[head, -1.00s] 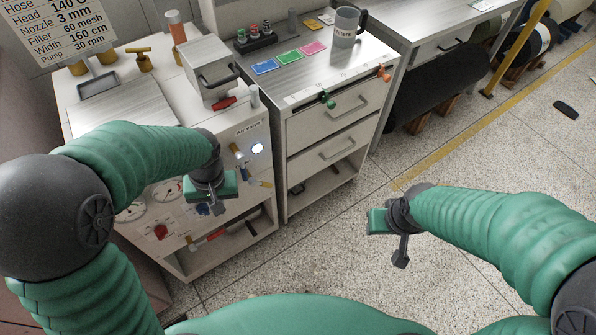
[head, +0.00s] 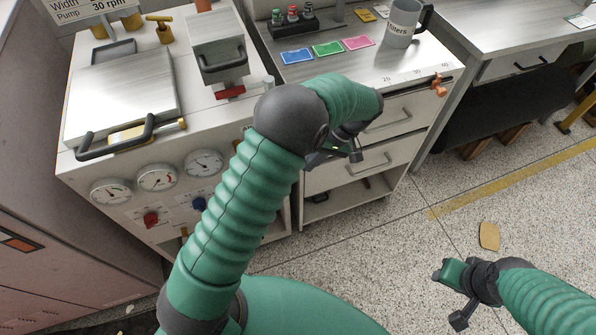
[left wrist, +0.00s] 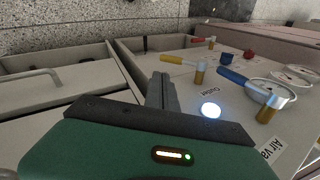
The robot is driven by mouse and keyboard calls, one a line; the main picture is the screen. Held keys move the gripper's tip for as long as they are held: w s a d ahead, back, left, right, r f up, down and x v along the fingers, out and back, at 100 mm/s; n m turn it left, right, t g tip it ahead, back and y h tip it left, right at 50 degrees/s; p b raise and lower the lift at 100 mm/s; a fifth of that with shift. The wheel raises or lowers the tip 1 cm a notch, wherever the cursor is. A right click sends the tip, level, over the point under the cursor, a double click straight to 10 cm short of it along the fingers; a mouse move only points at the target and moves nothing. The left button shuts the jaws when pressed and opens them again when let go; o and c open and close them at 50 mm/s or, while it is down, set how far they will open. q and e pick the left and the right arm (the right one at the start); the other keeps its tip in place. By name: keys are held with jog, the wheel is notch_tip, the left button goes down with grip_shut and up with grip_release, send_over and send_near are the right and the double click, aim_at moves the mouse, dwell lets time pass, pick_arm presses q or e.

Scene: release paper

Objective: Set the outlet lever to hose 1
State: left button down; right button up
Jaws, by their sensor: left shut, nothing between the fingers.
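The outlet lever (left wrist: 178,61) has a yellow handle on a brass post and shows near the "Outlet" label (left wrist: 208,86) in the left wrist view. Its handle end is close to my left gripper's fingertips (left wrist: 161,76) in that picture; I cannot tell whether they touch. My left gripper (head: 347,152) is shut and empty, in front of the drawer cabinet in the head view. My arm hides the lever there. My right gripper (head: 450,292) hangs over the floor at the lower right; I cannot tell its jaw state. No hose 1 mark is readable.
A blue-handled lever (left wrist: 244,82) stands near the "Air valve" label (left wrist: 272,150), beside a lit white lamp (left wrist: 210,110). The machine (head: 125,195) carries gauges and a red knob (head: 151,219). A drawer cabinet (head: 390,125) stands to its right. Floor on the right is mostly clear.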

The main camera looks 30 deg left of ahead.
pick_arm(q)
jog(key=s+a+r+b+x, duration=0.1)
jog(key=b+x, duration=0.1)
jog(key=x, duration=1)
jog(key=shift+a+f, duration=0.25)
jog(key=shift+a, duration=0.1)
jog(key=shift+a, duration=0.15)
jog(key=shift+s+f, duration=0.1)
jog(key=shift+f, duration=0.05)
